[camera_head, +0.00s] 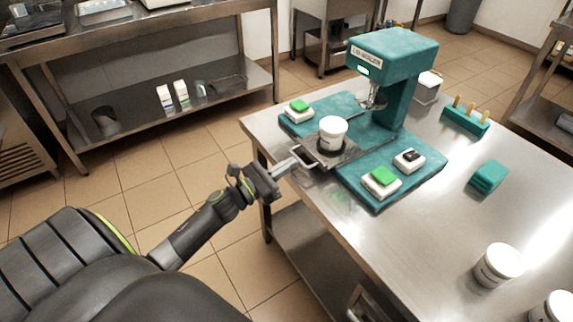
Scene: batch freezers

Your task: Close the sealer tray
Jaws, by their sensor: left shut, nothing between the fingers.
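The teal lid sealer (396,62) stands on the steel table, with a small green light lit on its head. Its dark sealer tray (343,158) is pulled out toward my side, clear of the sealing head. A white tub (333,131) stands upright in the tray's round holder. The tray's handle (304,159) sticks out at the front left. My left gripper (293,164) is shut and empty, its fingertips at the handle. I cannot tell whether they touch it. My right gripper is not in view.
Button boxes (382,181) sit on the sealer's base on both sides of the tray. White tubs (497,265) stand at the table's near right. A teal block (488,177) and a holder with several pegs (466,119) stand to the right. The table's middle is bare.

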